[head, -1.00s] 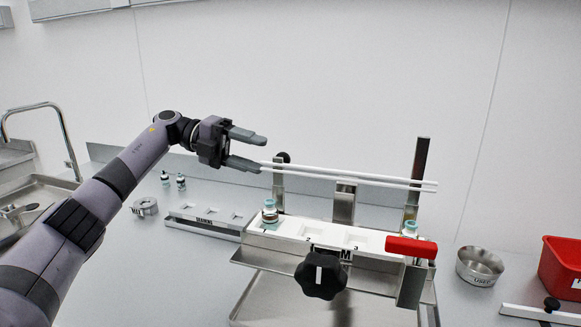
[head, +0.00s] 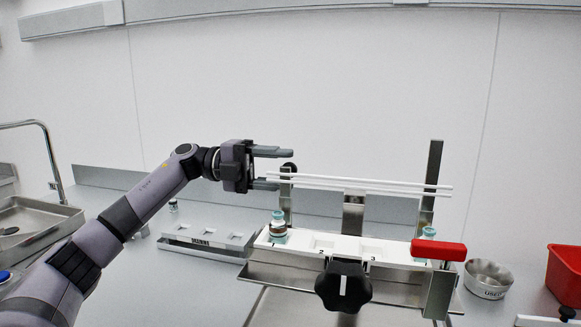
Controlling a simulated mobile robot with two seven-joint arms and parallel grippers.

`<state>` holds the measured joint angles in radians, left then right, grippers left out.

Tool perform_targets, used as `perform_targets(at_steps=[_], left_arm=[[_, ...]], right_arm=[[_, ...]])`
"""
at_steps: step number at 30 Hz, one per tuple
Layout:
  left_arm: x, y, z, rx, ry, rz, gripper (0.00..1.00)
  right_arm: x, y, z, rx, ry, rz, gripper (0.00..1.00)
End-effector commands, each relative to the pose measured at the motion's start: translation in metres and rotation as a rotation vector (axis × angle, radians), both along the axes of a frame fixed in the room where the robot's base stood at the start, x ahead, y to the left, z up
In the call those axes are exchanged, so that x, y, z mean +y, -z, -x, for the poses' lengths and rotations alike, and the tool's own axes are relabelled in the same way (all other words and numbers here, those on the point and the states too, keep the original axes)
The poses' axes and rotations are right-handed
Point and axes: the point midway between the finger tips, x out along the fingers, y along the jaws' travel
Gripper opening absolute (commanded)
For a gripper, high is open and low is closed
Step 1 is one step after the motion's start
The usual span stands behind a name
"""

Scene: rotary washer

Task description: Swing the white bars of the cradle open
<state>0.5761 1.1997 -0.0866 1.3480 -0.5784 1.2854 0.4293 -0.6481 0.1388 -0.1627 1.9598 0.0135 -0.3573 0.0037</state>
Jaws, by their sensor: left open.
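The cradle is a white block (head: 340,244) with numbered pockets on a steel frame. Two thin parallel white bars (head: 375,186) run nearly level above it, from the left post to the tall right post (head: 431,185). One vial (head: 278,230) stands at the block's left end and another (head: 429,234) at its right end. My left gripper (head: 284,169) is open at the bars' left end, fingers pointing right, one above the other. The bars' left tips appear between the fingers or just behind them; I cannot tell which. My right gripper is not in view.
A black knob (head: 343,287) and a red handle (head: 438,250) stick out at the cradle's front. A steel bowl (head: 487,279) and a red bin (head: 565,276) stand right. A draining rack (head: 207,238) and a sink (head: 35,222) lie left.

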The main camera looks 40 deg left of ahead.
Motion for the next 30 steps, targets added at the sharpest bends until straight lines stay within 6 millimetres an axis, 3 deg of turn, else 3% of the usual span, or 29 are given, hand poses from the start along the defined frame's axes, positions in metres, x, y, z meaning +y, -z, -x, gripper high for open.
perform_targets(at_steps=[6,14,15,20,30], left_arm=[[-0.018,-0.001,-0.010,0.000,0.001,0.000,0.54],[-0.020,0.000,-0.011,0.000,-0.001,-0.001,0.54],[-0.020,0.000,-0.011,0.000,-0.001,-0.001,0.50],[-0.020,0.000,-0.011,0.000,-0.001,-0.001,0.00],[-0.022,0.000,-0.007,-0.085,0.000,-0.048,0.00]], right_arm=[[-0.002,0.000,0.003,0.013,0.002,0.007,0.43],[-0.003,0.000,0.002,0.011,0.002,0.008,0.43],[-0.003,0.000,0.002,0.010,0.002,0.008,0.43],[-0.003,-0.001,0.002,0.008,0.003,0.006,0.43],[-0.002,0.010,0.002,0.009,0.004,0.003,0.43]])
